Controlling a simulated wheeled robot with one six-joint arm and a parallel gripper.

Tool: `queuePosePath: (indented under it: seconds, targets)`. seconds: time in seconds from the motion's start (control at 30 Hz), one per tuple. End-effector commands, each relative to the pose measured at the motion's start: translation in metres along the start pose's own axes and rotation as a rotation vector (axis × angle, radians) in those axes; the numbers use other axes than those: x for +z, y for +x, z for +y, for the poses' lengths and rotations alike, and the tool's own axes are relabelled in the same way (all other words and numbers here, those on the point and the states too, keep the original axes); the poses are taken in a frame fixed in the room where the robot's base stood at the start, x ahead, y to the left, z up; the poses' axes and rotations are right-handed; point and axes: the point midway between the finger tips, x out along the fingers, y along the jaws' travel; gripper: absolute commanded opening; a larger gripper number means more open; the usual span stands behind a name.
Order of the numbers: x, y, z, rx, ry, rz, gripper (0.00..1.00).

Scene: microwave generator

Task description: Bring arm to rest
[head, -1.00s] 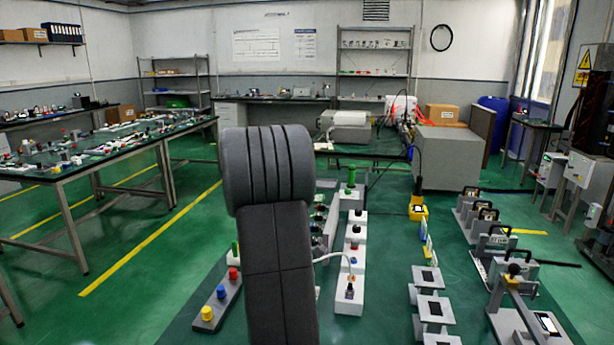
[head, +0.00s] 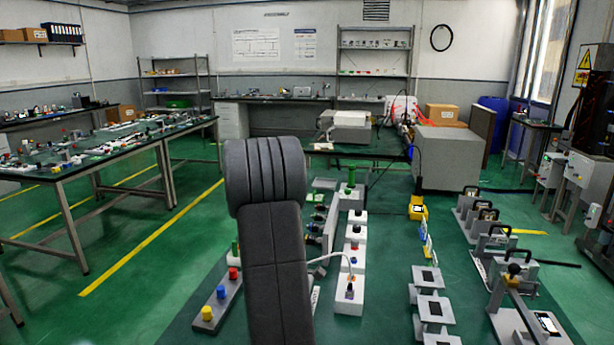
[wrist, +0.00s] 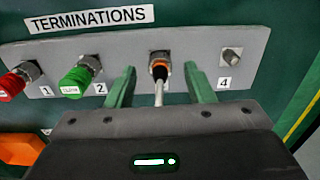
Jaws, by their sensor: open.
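My gripper (wrist: 160,84) shows in the wrist view with two green fingers spread apart. Nothing is clamped between them. A grey panel labelled TERMINATIONS (wrist: 92,20) lies just beyond the fingertips. A connector with an orange ring (wrist: 159,68) and a pale cable (wrist: 158,92) sits on the panel, in the gap between the fingers. I cannot tell whether a finger touches the panel. In the head view my arm rises in the foreground and hides part of the floor equipment; my gripper does not show there.
The panel also carries a red knob (wrist: 12,86), a green knob (wrist: 76,82) and a bare metal connector (wrist: 230,59). In the head view a base with red, blue and yellow knobs (head: 220,301) stands left of my arm, and white blocks (head: 351,287) stand right. Green floor is open at left.

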Motion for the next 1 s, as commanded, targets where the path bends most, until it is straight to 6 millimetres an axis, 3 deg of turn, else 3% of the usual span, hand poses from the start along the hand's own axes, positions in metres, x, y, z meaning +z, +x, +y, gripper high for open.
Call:
queuePosePath:
  seconds: [0.03,0.1,0.5,1.0]
  targets:
    - [0.0,0.002,-0.001,-0.002,0.0,-0.001,0.48]
    - [0.0,-0.015,0.0,0.001,0.0,0.0,0.48]
    - [0.0,-0.067,0.0,0.001,0.033,0.0,0.48]
    - [0.008,-0.066,0.007,0.0,0.035,0.0,0.48]
